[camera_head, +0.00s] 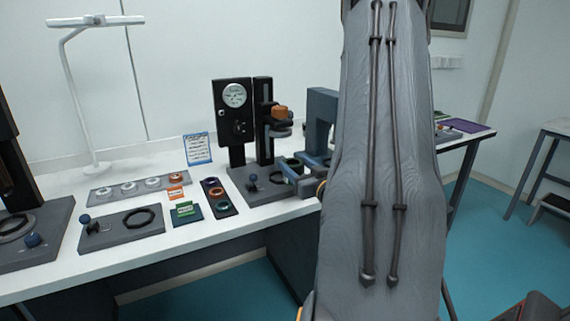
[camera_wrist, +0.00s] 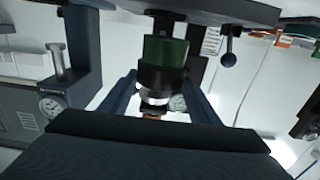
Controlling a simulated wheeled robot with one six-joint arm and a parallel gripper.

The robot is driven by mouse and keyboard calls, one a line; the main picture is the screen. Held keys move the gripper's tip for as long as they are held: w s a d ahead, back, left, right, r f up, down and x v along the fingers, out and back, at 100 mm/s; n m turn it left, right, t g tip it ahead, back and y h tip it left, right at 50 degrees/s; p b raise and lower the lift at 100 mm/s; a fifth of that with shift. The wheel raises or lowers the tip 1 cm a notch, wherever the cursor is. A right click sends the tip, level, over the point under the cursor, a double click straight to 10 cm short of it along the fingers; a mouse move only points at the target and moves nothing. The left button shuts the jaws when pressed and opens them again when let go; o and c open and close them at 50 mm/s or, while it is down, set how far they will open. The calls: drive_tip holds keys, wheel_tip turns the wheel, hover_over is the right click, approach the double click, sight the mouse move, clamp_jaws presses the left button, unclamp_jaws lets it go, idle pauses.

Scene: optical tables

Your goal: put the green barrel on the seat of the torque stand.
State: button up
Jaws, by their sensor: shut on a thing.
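The torque stand (camera_head: 235,95), black with a round dial, stands on the white table in the head view. Its dark base (camera_head: 238,186) carries a blue ball-knob lever (camera_head: 252,178). An orange-topped head (camera_head: 281,113) is on its column. My gripper (camera_head: 292,178) is low over the right part of this base, shut on the green barrel. The green barrel (camera_wrist: 166,51) sits between the jaws in the wrist view, which looks upside down, with a black band beside the green. Its far end is close to the base plate; I cannot tell whether it touches the seat, which is hidden.
A dark tray (camera_head: 226,213) with orange and green rings lies left of the stand. Nearby are a flat base (camera_head: 112,238) with a black ring, a grey strip (camera_head: 103,195) of white-ringed parts, and small cards. A blue-grey frame (camera_head: 321,105) stands close right of the stand.

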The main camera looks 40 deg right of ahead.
drive_tip(key=shift+w+d+f+p, duration=0.35)
drive_tip(key=shift+w+f+p, duration=0.15)
drive_tip(key=shift+w, duration=1)
drive_tip(key=shift+w+d+f+p, duration=0.4)
drive_tip(key=shift+w+f, duration=0.25)
drive_tip(key=shift+w, duration=0.9)
drive_tip(key=shift+w+d+f+p, duration=0.35)
drive_tip(key=shift+w+f+p, duration=0.15)
drive_tip(key=shift+w, duration=1)
drive_tip(key=shift+f, duration=0.15)
drive_tip(key=shift+f, duration=0.1)
drive_tip(key=o, duration=1.3)
drive_tip(key=shift+c, duration=0.2)
drive_tip(key=shift+r, duration=0.25)
drive_tip(key=b+v, duration=0.3)
drive_tip(key=v, duration=0.9)
